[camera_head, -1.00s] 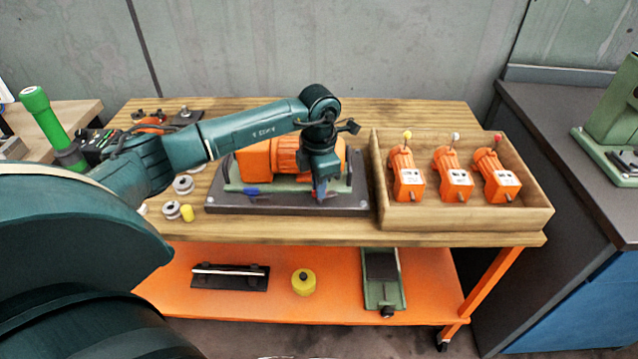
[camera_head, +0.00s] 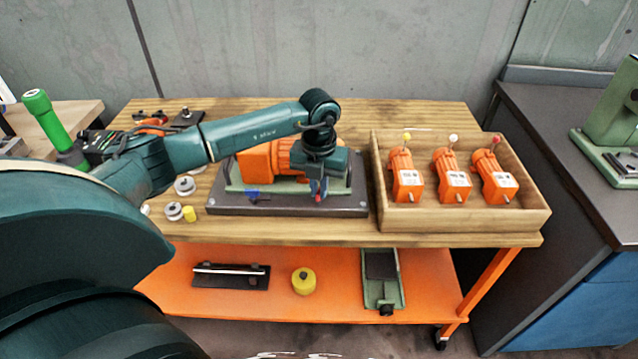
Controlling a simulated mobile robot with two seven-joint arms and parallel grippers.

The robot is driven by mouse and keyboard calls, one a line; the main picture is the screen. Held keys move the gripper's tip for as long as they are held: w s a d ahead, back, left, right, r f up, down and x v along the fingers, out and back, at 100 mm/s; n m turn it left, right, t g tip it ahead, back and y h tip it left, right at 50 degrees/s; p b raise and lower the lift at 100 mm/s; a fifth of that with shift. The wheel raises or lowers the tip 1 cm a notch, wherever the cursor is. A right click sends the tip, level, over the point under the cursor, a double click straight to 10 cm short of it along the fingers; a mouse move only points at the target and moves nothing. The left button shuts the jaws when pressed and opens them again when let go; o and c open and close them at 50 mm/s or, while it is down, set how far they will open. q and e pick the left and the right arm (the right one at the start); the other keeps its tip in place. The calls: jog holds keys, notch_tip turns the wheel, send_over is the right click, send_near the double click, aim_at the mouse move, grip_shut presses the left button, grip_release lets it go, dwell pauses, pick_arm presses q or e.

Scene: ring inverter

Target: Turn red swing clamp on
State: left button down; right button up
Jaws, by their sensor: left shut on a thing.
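The fixture (camera_head: 288,210) is a dark base plate in the middle of the table. An orange motor-like unit (camera_head: 262,162) lies on it along a green frame. A blue swing clamp (camera_head: 253,194) shows at the front left of the fixture. My left gripper (camera_head: 318,191) points down at the front right of the fixture, shut on a small part with a bit of red, which looks like the red swing clamp. The hand and fingers hide most of that clamp, so its angle cannot be told. My right gripper is not in view.
A wooden tray (camera_head: 470,222) with three orange motors (camera_head: 453,178) stands right of the fixture. Small grey rollers and a yellow piece (camera_head: 190,214) lie to the left. A lower orange shelf (camera_head: 340,300) holds a yellow round part (camera_head: 303,281) and a green vise (camera_head: 381,280).

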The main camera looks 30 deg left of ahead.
pick_arm(q)
jog(key=shift+r+n, duration=0.1)
jog(key=shift+n, duration=1.4)
jog(key=c, duration=1.5)
grip_release()
jog(key=shift+c, duration=0.2)
jog(key=shift+r, duration=0.45)
notch_tip(320, 180, up, 12)
